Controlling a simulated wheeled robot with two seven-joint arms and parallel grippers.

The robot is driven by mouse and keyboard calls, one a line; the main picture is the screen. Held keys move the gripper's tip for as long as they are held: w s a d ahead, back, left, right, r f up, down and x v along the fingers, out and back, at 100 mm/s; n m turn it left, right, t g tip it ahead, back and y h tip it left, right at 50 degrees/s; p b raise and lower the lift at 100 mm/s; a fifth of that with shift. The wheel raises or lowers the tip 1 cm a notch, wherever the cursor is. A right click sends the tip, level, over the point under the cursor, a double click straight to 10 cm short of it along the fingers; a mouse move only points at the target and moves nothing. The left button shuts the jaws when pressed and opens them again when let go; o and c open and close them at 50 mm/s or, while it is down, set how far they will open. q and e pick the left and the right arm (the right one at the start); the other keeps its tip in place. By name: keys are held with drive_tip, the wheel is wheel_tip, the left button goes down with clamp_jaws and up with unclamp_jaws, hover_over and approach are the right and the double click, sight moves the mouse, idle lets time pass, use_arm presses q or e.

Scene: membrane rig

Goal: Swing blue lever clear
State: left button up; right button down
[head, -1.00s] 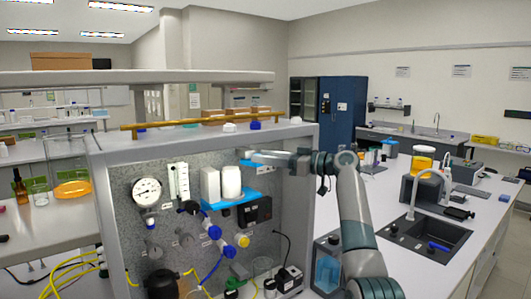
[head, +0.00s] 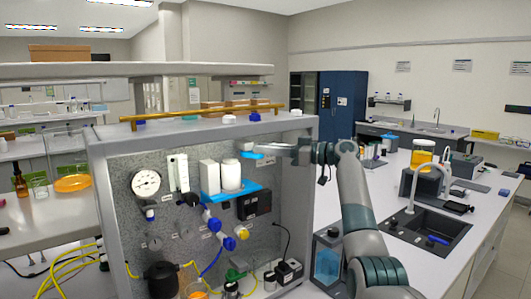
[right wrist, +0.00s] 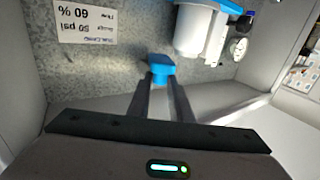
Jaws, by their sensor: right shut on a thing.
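The blue lever (head: 252,155) is at the upper right of the grey rig panel. It also shows in the right wrist view as a short blue block (right wrist: 161,65). My right gripper (head: 264,150) reaches in from the right, roughly level. In the right wrist view its two fingertips (right wrist: 161,77) are closed on the near end of the blue block. The lever's pivot is hidden. My left gripper is not in view.
A white cylinder (head: 231,177) and a white box stand on a blue bracket left of my gripper. A black box (head: 254,204) is below it. The rig's side wall (head: 297,200) stands close beside my wrist. A printed label (right wrist: 87,21) is on the panel.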

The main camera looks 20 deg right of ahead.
drive_tip(key=shift+w+d+n+g+y+p, duration=0.3)
drive_tip(key=shift+n+g+y+p, duration=0.2)
drive_tip(key=shift+g, duration=0.25)
drive_tip(key=shift+w+d+n+g+y+p, duration=0.2)
drive_tip(key=shift+w+n+g+y+p, duration=0.15)
drive_tip(key=shift+n+g, duration=0.35)
drive_tip(key=shift+s, duration=0.1)
drive_tip(key=c, duration=1.6)
unclamp_jaws()
drive_tip(key=shift+a, duration=0.1)
